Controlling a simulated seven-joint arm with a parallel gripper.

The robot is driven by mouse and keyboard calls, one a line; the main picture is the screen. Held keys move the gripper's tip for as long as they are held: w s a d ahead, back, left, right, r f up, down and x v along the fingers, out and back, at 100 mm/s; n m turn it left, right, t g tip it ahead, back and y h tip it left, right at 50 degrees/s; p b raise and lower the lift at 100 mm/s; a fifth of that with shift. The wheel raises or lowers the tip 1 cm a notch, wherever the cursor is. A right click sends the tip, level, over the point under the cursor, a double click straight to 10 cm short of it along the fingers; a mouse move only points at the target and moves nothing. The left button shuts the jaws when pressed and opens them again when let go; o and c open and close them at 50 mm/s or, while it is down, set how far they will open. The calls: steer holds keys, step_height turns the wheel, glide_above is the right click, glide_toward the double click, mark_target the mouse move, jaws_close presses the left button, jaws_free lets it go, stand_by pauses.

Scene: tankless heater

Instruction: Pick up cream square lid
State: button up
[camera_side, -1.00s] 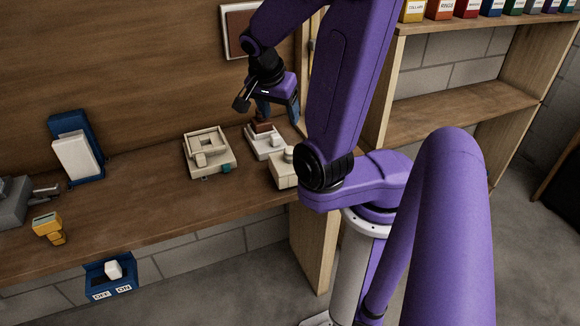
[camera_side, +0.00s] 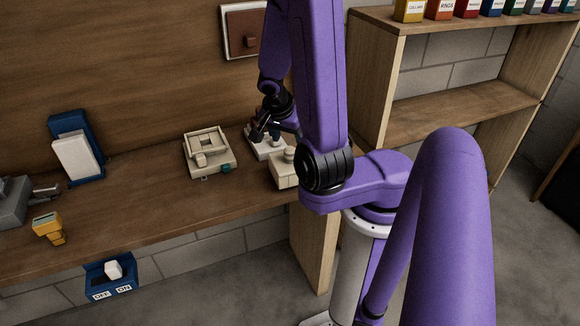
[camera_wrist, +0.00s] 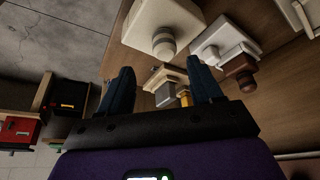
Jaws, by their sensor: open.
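A cream square piece with a round knob (camera_wrist: 165,30) is large at the top of the wrist view, just beyond my fingertips. It looks like the lid, and it also shows in the side view (camera_side: 284,172), partly behind my arm. My gripper (camera_wrist: 160,68) is open, its two dark blue fingers apart with nothing gripped between them. In the side view my gripper (camera_side: 274,134) is low over the bench, behind and left of the knobbed piece. My arm hides much of it there, so I cannot tell whether it touches anything.
A white box (camera_wrist: 215,38) with a brown block (camera_wrist: 239,70) stands close beside the knobbed piece. A cream square frame-like unit (camera_side: 208,153) sits to the left on the wooden bench (camera_side: 150,215).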

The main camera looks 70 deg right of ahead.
mark_target(289, 149)
steer(key=shift+x, duration=0.9)
steer(key=shift+w+d+f, duration=0.15)
steer(key=shift+d+f, duration=0.05)
steer(key=shift+f, duration=0.3)
steer(key=shift+w+d+f, duration=0.1)
steer(key=shift+d+f, duration=0.1)
steer(key=shift+f, duration=0.35)
steer(key=shift+w+d+f, duration=0.15)
steer(key=shift+d+f, duration=0.05)
steer(key=shift+f, duration=0.3)
steer(key=shift+x, duration=1)
steer(key=shift+c, duration=0.4)
jaws_close()
steer(key=shift+r, duration=0.15)
steer(key=shift+r, duration=4.85)
